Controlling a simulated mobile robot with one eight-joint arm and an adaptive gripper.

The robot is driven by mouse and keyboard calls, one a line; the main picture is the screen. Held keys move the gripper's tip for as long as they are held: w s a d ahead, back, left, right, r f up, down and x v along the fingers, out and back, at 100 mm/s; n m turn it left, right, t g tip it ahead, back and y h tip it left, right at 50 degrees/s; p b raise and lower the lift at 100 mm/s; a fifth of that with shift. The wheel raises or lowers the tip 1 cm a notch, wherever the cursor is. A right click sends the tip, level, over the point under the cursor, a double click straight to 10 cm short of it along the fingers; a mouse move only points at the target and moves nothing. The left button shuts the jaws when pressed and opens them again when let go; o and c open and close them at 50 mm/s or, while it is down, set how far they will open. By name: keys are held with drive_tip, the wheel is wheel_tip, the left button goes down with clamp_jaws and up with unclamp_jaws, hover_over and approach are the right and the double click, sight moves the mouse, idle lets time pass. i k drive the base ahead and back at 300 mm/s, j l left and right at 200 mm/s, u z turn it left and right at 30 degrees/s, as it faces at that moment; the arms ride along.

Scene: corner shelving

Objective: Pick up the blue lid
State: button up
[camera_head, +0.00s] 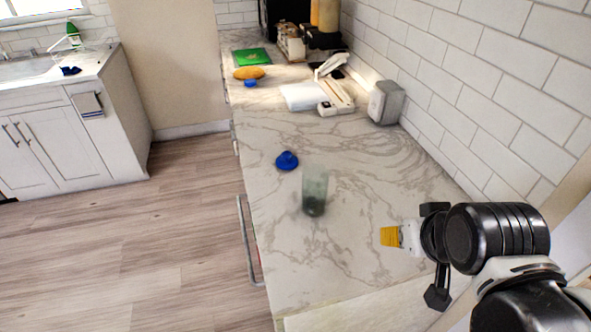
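A blue lid-like piece (287,160), round with a raised part, lies on the marble counter (350,150) near its left edge. My gripper (391,237) is low over the counter at the right, to the right of and nearer than the blue piece, well apart from it. A yellow and white part shows at its front end. I cannot tell whether it is part of the gripper or something held, nor whether the fingers are open.
A greenish translucent cup (314,190) stands just right of and nearer than the blue piece. A small blue item (250,83), an orange-brown oval thing (249,73), a white telephone-like device (335,95) and a grey box (386,102) are farther back. A tiled wall (480,90) bounds the right.

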sight(286, 161)
drive_tip(key=k+j+z, duration=0.15)
drive_tip(key=j, duration=0.3)
drive_tip(key=i+j+z, duration=0.15)
drive_tip(key=j+z, duration=0.15)
drive_tip(key=j, duration=0.65)
drive_tip(key=j+z, duration=0.35)
drive_tip(key=j, duration=0.6)
drive_tip(key=i+j+z, duration=0.15)
drive_tip(key=i+j, duration=0.3)
